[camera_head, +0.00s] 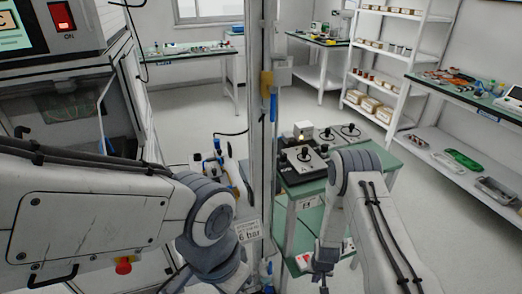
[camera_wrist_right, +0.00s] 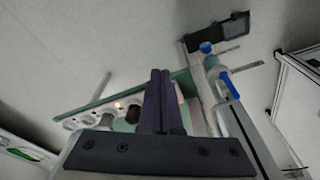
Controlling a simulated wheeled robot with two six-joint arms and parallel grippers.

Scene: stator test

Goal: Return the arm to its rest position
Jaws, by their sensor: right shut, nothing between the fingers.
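My right arm (camera_head: 375,220) is folded in the right half of the head view, its elbow raised and its wrist hanging low. My right gripper (camera_head: 323,283) points down near the bottom edge, beside the green table. In the right wrist view its two dark fingers (camera_wrist_right: 160,80) are together, with nothing between them. My left arm (camera_head: 90,205) comes in from the left, and its wrist joints (camera_head: 212,235) show at bottom centre. The left gripper's fingers are not visible.
A small green table (camera_head: 310,188) with black-knobbed fixtures (camera_head: 303,158) stands close to my right arm. A vertical post (camera_head: 262,120) with a "6 bar" sign (camera_head: 248,231) stands between the arms. A machine cabinet (camera_head: 65,100) is at left.

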